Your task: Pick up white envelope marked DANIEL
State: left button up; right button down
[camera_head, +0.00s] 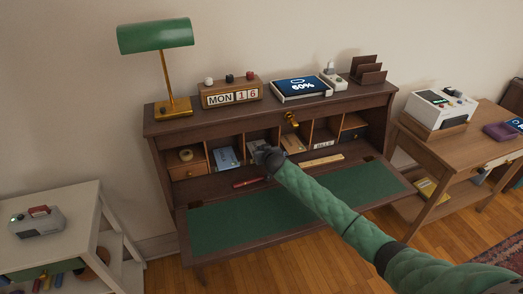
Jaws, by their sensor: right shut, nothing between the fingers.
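A wooden desk (160,129) stands open against the wall, with a row of pigeonholes above a green writing surface (260,208). Pale and bluish paper items stand in the pigeonholes, such as a bluish one (228,158) left of centre and a pale one (294,143) right of centre. A white piece with dark lettering (323,145) shows farther right. I cannot read the name DANIEL on any of them. My right gripper (264,154) is shut and empty, in front of the middle pigeonholes. It hides part of what is there. My left gripper is not in view.
A red pen-like item (249,182) and a wooden ruler-like strip (321,160) lie on the desk below the pigeonholes. A green lamp (156,37), a calendar block (232,94) and a tablet (301,88) stand on top. The green surface is mostly clear.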

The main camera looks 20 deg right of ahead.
jog(key=shift+f, duration=0.4)
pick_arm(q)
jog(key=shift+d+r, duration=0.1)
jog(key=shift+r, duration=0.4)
pick_arm(e)
jog(key=shift+s, duration=0.1)
jog(key=shift+f, duration=0.15)
